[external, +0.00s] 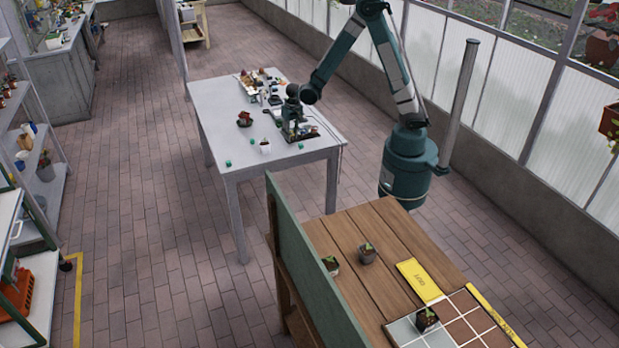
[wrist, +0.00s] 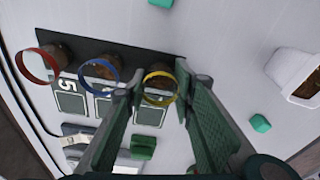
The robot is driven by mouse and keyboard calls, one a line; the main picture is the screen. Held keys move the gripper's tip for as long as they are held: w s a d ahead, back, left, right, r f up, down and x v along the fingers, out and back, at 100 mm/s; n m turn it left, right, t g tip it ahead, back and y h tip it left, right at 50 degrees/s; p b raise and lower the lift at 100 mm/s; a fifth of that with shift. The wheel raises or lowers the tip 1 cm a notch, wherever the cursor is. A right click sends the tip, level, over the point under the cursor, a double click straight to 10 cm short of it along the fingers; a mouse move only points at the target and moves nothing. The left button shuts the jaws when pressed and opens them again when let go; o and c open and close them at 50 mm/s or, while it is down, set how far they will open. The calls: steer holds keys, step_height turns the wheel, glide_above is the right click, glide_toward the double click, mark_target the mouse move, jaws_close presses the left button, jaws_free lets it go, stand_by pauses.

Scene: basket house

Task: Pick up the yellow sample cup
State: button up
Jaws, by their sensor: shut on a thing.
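The yellow sample cup shows in the wrist view as a yellow ring (wrist: 161,101) around brown contents. My gripper (wrist: 158,84) has one finger on each side of it and is shut on it. The cup is at the right end of a dark tray (wrist: 128,57); I cannot tell whether it is clear of the tray. A blue-rimmed cup (wrist: 99,82) and a red-rimmed cup (wrist: 37,66) stand to its left by numbered white-on-dark labels. In the external view my gripper (external: 292,122) is low over the grey table (external: 222,108); the cup is too small to make out there.
A white pot (wrist: 292,72) stands right of my gripper, with a teal block (wrist: 260,123) near it. A green block (wrist: 143,147) shows between my fingers. Trays and small items (external: 262,80) crowd the table's far end. Its left side is mostly clear.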

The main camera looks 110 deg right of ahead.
step_height(320, 180, up, 10)
steer(key=p, duration=0.1)
steer(key=shift+p, duration=0.3)
stand_by(0.6)
